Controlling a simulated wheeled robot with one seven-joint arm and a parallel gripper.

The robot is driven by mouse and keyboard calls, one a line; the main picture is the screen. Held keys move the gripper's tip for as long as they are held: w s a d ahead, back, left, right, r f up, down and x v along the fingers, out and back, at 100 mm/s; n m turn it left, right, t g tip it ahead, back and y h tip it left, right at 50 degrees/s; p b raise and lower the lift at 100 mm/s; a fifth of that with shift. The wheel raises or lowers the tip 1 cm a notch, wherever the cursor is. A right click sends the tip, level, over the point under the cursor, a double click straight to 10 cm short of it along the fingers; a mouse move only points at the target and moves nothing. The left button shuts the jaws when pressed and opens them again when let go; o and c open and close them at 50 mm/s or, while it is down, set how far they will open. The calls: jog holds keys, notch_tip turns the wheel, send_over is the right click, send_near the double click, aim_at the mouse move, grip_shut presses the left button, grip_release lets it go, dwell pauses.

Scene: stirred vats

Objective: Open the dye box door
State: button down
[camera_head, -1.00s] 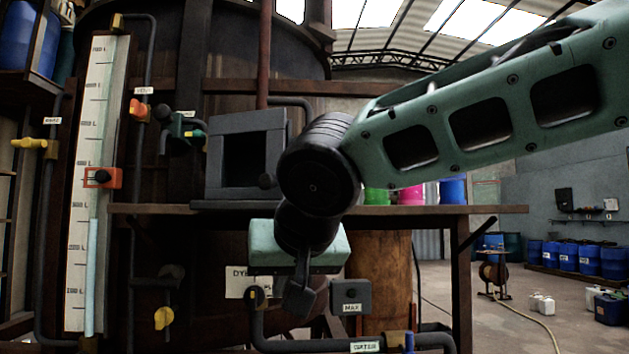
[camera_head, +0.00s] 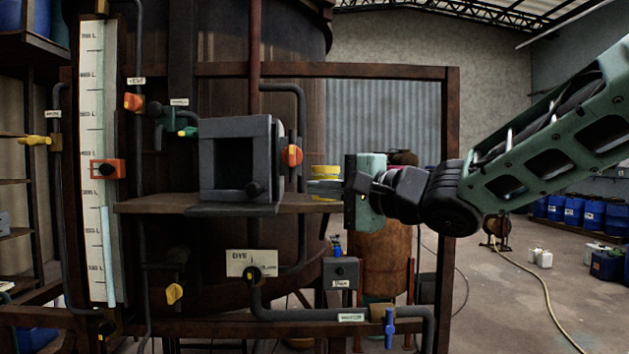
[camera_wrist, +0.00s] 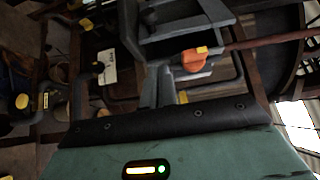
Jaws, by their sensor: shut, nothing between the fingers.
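The dye box (camera_head: 236,122) is a grey square box on the shelf left of centre. The front looks flush with the box; I cannot tell if the middle is open or a pane. My gripper (camera_head: 312,188) is right of the box, at about shelf height, fingers pointing left, shut and empty. A gap separates it from the box. In the wrist view the fingers (camera_wrist: 158,85) point toward the box (camera_wrist: 180,40).
An orange valve knob (camera_head: 291,155) sits beside the box's right side, close to my fingertips. The brown shelf (camera_head: 150,205) runs under the box. A gauge board (camera_head: 95,230) and pipes stand left.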

jog(key=p+x, duration=0.3)
jog(key=x, duration=0.5)
jog(key=shift+w+a, duration=0.25)
jog(key=shift+s+a, duration=0.1)
